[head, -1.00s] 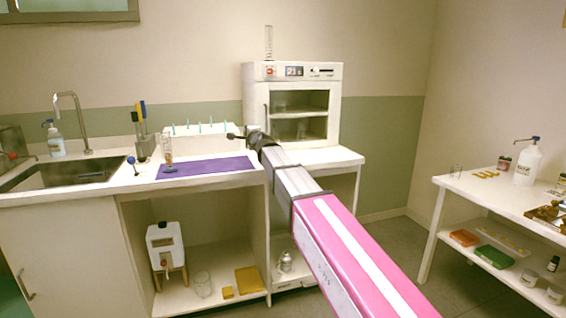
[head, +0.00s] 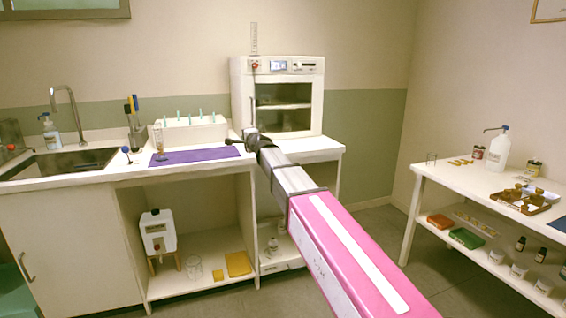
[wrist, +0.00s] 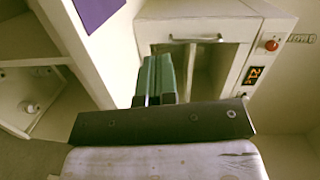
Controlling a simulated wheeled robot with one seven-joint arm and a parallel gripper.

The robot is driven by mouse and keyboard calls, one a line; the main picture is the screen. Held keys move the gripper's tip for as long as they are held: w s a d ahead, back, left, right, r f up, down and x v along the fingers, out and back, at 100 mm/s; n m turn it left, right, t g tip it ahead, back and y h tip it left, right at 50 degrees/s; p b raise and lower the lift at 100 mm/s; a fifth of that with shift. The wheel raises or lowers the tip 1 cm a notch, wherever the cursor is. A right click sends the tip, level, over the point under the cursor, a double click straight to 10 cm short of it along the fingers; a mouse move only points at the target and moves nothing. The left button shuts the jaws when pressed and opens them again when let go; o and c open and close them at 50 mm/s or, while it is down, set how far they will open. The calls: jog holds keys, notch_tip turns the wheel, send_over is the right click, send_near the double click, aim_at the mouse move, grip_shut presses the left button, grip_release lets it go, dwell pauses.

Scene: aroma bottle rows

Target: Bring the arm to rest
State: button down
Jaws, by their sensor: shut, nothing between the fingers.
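My arm reaches from the lower right of the head view toward the counter, with a pink link and a dark wrist. My gripper (head: 233,141) is at its far end, small in the head view, near the right end of the purple mat (head: 190,156). In the wrist view my gripper (wrist: 157,60) shows two green fingers close together, shut and empty. They point toward the white oven-like cabinet (wrist: 200,45), which also shows in the head view (head: 313,72). I cannot tell the exact gap to it.
A white rack (head: 215,134) with teal sticks and a glass cylinder (head: 160,140) stand by the mat. A sink (head: 60,163) is at the left. A side table (head: 450,175) with bottles is at the right. Floor (head: 375,240) shows clear between the counter and that table.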

jog(key=s+d+f+n+g+h, duration=0.1)
jog(key=s+d+f+n+g, duration=0.1)
jog(key=s+d+f, duration=0.5)
jog(key=s+d+f+n+g+h, duration=0.1)
jog(key=d+f+n+g+h, duration=0.3)
jog(key=f, duration=0.7)
jog(key=s+d+f+g+y, duration=0.1)
jog(key=s+d+f, duration=0.4)
jog(key=d+f, duration=0.3)
jog(key=s+d+f+n+g+h, duration=0.2)
jog(key=s+d+f+g, duration=0.2)
jog(key=s+d+f, duration=0.4)
jog(key=s+d+f+n+g+h, duration=0.1)
jog(key=s+d+f+n+g, duration=0.2)
jog(key=s+d+f, duration=0.5)
jog(key=s+g, duration=0.1)
jog(key=s, duration=0.6)
jog(key=shift+f+n+h, duration=0.2)
jog(key=shift+n+h, duration=0.1)
jog(key=shift+h, duration=0.1)
jog(key=shift+a, duration=0.1)
